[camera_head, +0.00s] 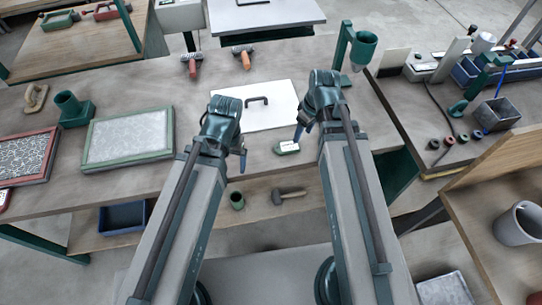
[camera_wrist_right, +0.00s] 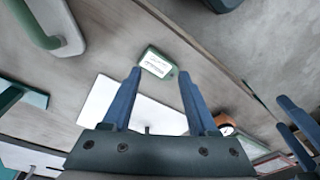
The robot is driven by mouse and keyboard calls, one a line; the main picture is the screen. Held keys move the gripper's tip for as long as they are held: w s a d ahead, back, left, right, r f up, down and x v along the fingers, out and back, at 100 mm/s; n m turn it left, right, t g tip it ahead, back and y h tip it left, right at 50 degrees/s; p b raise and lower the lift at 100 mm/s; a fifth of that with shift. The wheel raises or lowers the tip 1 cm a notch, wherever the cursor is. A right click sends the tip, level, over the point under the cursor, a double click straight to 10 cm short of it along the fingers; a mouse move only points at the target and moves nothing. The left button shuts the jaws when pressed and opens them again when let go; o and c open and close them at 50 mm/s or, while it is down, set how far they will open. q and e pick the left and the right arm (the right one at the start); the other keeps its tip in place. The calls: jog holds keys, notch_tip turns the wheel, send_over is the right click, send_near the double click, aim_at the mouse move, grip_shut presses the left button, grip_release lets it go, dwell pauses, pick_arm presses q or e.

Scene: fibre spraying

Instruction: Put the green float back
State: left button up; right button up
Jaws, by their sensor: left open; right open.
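In the right wrist view a curved green handle on a pale body, which looks like the green float (camera_wrist_right: 38,24), lies at the upper left, cut off by the frame. I cannot make it out in the head view, where my right arm may hide it. My right gripper (camera_head: 299,132) is open and empty above the table; its two blue fingers (camera_wrist_right: 158,88) stand apart in its wrist view, to the right of the green handle. My left gripper (camera_head: 242,160) is open and empty near the table's front edge.
A small green block with a white label (camera_head: 287,147) lies near the front edge. A white board with a dark handle (camera_head: 280,98) lies behind. A green-framed screen (camera_head: 130,138) and a tan float (camera_head: 36,97) are left. A green stand (camera_head: 363,48) is at the back right.

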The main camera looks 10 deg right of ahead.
jog(key=s+a+m+g+h, duration=0.1)
jog(key=s+a+m+h, duration=0.1)
jog(key=s+a, duration=0.6)
jog(key=a+m, duration=0.1)
jog(key=a, duration=0.2)
jog(key=shift+s+a+h, duration=0.15)
jog(key=shift+a+h, duration=0.15)
jog(key=shift+a, duration=0.1)
notch_tip(320, 180, down, 3)
jog(key=b, duration=0.2)
jog(key=shift+r+b, duration=0.1)
jog(key=shift+b, duration=0.25)
